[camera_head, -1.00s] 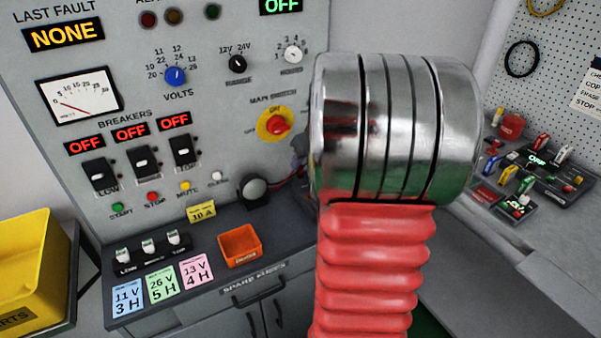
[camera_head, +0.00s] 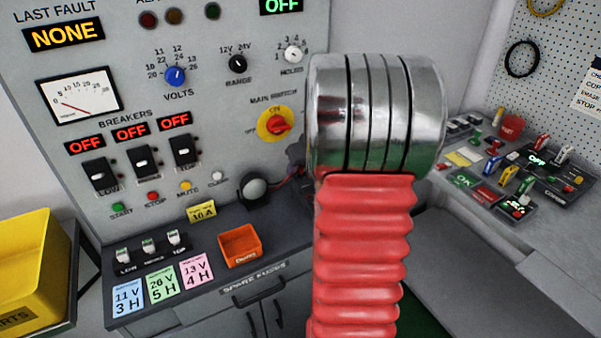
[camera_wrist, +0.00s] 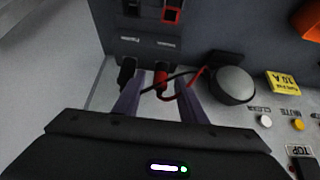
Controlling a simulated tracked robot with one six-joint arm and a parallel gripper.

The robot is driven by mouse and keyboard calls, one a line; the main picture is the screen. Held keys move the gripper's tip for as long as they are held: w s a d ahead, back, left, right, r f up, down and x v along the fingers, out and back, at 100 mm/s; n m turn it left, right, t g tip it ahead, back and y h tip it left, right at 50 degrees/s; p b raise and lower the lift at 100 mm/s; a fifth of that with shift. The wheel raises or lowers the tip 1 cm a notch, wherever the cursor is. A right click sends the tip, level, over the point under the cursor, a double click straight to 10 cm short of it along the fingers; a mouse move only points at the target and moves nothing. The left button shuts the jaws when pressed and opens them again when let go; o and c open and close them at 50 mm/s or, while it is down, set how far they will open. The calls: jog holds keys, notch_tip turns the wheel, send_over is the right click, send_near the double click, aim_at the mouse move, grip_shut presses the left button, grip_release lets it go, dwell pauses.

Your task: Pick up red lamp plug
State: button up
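The red lamp plug (camera_wrist: 162,77) sits upright in the wrist view, with a red lead curving from it to the round grey lamp (camera_wrist: 232,85). A black plug (camera_wrist: 127,72) stands to its left, with a dark lead. My gripper (camera_wrist: 159,84) is open. Its two purple-grey fingers point toward the plugs, one on either side of the red plug in the picture. I cannot tell whether either finger touches it.
A red-edged socket (camera_wrist: 172,11) and a dark socket (camera_wrist: 130,8) lie beyond the plugs. An orange tray (camera_head: 240,247) sits on the console ledge near the lamp. A yellow bin (camera_head: 30,265) stands at left. The right bench (camera_head: 545,240) holds several small parts.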

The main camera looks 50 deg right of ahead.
jog(key=shift+c, duration=0.5)
jog(key=c, duration=0.9)
jog(key=shift+o, duration=0.2)
jog(key=shift+r, duration=0.1)
notch_tip(320, 180, up, 10)
jog(key=shift+f, duration=0.1)
